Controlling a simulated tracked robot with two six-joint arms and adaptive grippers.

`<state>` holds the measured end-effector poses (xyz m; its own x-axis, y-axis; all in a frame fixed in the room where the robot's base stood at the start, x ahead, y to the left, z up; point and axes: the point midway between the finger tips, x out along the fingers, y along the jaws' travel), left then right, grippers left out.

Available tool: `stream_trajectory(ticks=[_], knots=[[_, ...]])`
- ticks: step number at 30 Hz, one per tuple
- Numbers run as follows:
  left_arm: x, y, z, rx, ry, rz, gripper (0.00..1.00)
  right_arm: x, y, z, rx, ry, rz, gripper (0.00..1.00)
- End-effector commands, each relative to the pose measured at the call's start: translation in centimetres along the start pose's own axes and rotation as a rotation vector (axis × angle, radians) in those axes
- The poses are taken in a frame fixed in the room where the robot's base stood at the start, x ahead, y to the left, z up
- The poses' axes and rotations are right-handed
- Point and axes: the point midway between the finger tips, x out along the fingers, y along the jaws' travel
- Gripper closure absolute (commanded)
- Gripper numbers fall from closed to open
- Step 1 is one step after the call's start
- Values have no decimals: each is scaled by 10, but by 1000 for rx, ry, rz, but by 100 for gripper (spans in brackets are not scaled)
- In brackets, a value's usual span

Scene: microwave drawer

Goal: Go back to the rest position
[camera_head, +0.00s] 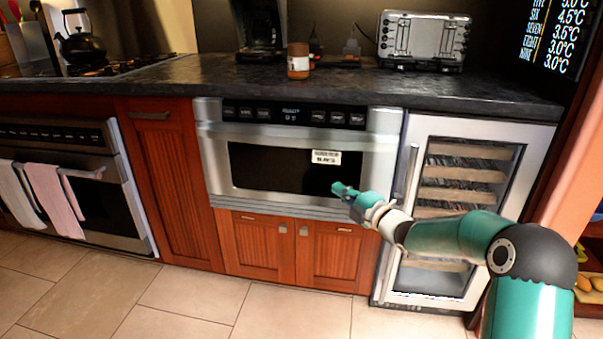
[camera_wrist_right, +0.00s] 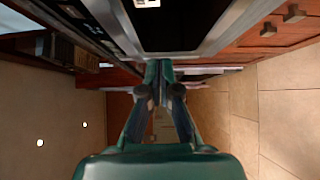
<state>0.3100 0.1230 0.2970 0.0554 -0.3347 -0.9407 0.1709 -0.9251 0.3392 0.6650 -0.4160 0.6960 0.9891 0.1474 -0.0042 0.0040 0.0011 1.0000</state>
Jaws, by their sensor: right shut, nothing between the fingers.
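The microwave drawer (camera_head: 270,165) is a steel unit with a dark window, set under the counter in the middle of the head view, and it looks closed. My right gripper (camera_head: 340,188) is in front of its lower right part, pointing left. In the right wrist view, the right gripper's fingers (camera_wrist_right: 159,72) are together with nothing between them. The microwave front (camera_wrist_right: 185,25) fills the top of that view, close beside the fingers. I cannot tell if they touch it. My left gripper is not in view.
The dark counter (camera_head: 190,85) holds a jar (camera_head: 298,61), a toaster (camera_head: 424,40) and a coffee maker. A wine cooler (camera_head: 460,190) stands right of the microwave, behind my right arm. An oven with towels (camera_head: 52,192) is at left. The tiled floor (camera_head: 190,295) in front is clear.

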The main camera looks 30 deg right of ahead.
Motion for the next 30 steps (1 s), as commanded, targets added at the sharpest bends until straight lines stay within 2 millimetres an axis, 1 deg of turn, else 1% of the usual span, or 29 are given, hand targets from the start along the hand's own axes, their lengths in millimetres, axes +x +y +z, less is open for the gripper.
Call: stream_trajectory(ticks=[3, 5, 8, 10, 11, 12, 14, 15, 17, 18, 20, 21, 23, 24, 26, 27, 29, 30], knots=[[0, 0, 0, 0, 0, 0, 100, -2, 0, -1, -1, 1, 1, 100], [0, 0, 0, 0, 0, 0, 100, 0, 1, -5, 0, 9, 3, 100], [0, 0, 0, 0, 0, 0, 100, 10, -7, -22, 11, 41, -5, 100], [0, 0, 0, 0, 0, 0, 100, 20, -23, -44, 33, 78, -26, 100], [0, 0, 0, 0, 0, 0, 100, 22, -34, -54, 49, 95, -43, 100], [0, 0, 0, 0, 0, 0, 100, 26, -49, -71, 77, 118, -67, 100], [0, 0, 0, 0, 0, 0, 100, 28, -79, -99, 136, 145, -118, 100], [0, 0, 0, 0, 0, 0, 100, 28, -102, -118, 187, 156, -162, 100], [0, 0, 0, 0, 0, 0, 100, 23, -137, -146, 281, 163, -242, 100], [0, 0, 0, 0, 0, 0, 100, 17, -162, -165, 354, 160, -303, 100], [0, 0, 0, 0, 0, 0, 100, 4, -197, -192, 471, 143, -400, 100], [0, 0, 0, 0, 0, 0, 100, -7, -220, -209, 549, 125, -469, 100], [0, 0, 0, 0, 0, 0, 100, -28, -254, -234, 672, 84, -578, 100], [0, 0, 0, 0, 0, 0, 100, -44, -275, -249, 755, 46, -653, 100], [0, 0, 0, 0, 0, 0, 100, -72, -305, -270, 878, -23, -768, 100], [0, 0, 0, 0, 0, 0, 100, -93, -322, -284, 956, -79, -844, 100], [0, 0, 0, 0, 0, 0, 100, -127, -346, -301, 1071, -180, -955, 100], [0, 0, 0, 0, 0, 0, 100, -150, -359, -311, 1143, -256, -1025, 100]])
